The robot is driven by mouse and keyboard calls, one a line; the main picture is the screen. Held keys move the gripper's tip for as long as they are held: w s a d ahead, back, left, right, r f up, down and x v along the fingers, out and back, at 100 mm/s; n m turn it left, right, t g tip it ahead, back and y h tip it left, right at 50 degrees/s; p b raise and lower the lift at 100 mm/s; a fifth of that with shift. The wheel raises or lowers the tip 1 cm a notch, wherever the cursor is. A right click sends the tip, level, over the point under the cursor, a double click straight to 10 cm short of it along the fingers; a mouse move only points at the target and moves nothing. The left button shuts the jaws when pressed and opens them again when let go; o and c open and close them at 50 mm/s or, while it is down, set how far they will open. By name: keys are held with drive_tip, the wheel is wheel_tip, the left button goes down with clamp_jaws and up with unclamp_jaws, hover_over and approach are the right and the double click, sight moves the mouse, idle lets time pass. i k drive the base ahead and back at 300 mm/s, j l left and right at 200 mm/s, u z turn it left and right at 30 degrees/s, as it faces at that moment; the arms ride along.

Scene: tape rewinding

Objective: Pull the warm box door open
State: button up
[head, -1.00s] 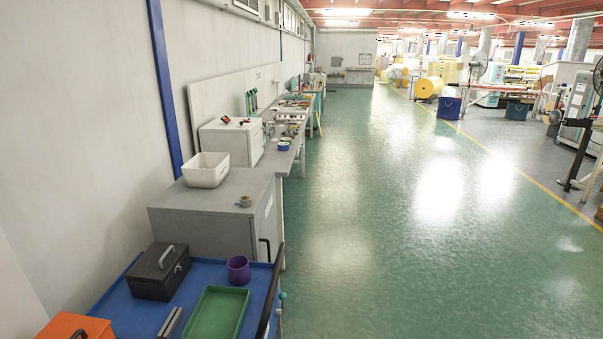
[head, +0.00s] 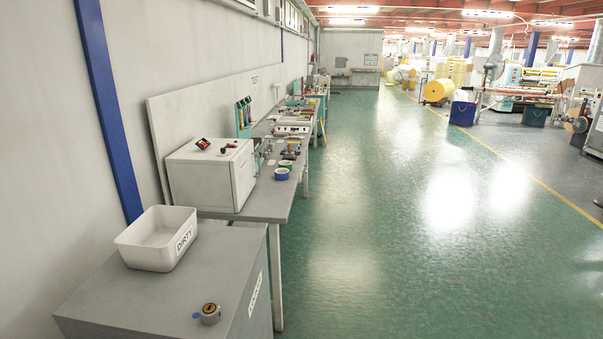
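No box in view carries a label that I can read as warm box. A white box (head: 208,184) stands upright on the long bench, left of centre. Its narrow right face (head: 243,178) turns toward the aisle and looks closed; no handle is clear on it. A grey cabinet (head: 120,308) stands nearer, at the lower left. Its right face (head: 262,315) carries a label too slanted to read and shows no open gap. Which of the two is the warm box, I cannot tell. My gripper is not in view.
A white bin (head: 155,258) marked DIRTY and a tape roll (head: 210,314) sit on the cabinet. The bench (head: 262,200) holds tape rolls and tools. The wall closes the left side. The green floor (head: 370,230) to the right is clear.

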sight(243, 176)
drive_tip(key=i, duration=1.8)
drive_tip(key=i+u, duration=0.1)
drive_tip(key=i, duration=0.45)
drive_tip(key=i+l+u, duration=0.1)
drive_tip(key=i, duration=0.45)
drive_tip(key=i+l+u, duration=0.1)
drive_tip(key=i, duration=0.45)
drive_tip(key=u, duration=1.3)
